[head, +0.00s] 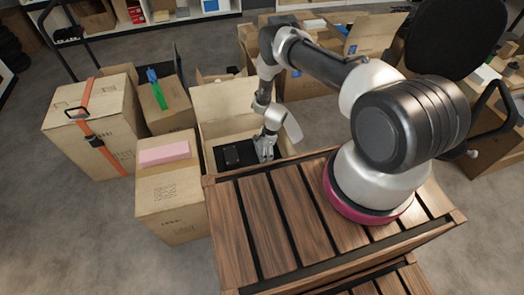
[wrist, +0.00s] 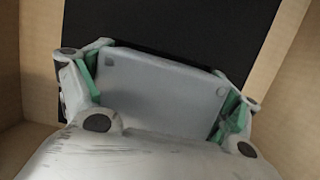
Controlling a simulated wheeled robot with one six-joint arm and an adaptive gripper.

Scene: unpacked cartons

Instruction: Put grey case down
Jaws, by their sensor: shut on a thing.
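The grey case (wrist: 160,90) is a flat, light grey block with rounded corners, seen in the wrist view. My gripper (wrist: 163,97) is shut on it, with a green-padded finger at each side edge. In the head view my gripper (head: 265,150) reaches down into an open carton (head: 226,103). I cannot make out the case clearly there. A black flat thing (wrist: 205,25) lies in the carton beyond the case. Whether the case touches it or the carton floor is hidden.
Carton walls stand close on both sides in the wrist view. A carton with a pink block (head: 164,152) and a strapped carton (head: 95,122) stand to the left. A slatted wooden platform (head: 275,215) lies in front. More cartons stand behind.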

